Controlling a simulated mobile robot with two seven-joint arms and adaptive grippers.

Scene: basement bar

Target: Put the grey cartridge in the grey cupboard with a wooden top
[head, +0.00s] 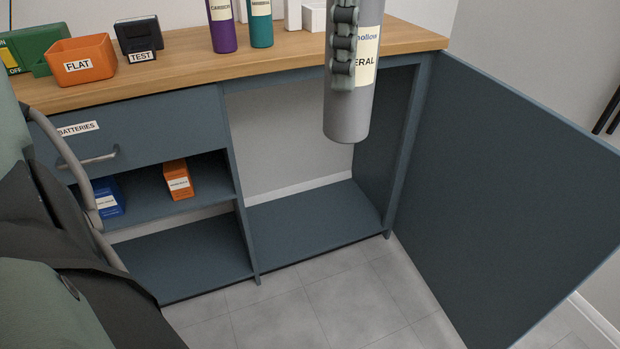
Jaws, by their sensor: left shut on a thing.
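The grey cartridge (349,112) is an upright grey cylinder with a cream label, at the top middle of the head view. My left gripper (343,48) is shut on it and holds it in the air in front of the cupboard. The cartridge's upper end is out of frame. The grey-blue cupboard (315,222) has a wooden top (290,52). Its right compartment is open and empty, with its floor visible below the cartridge. The cupboard door (500,180) is swung open to the right. My right gripper is not in view.
On the wooden top stand an orange FLAT bin (80,62), a black TEST box (138,37), a purple cartridge (222,27), a teal cartridge (260,25) and a green item (38,45). A BATTERIES drawer (150,130) is shut. Orange (178,180) and blue (108,197) boxes sit on the left shelf.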

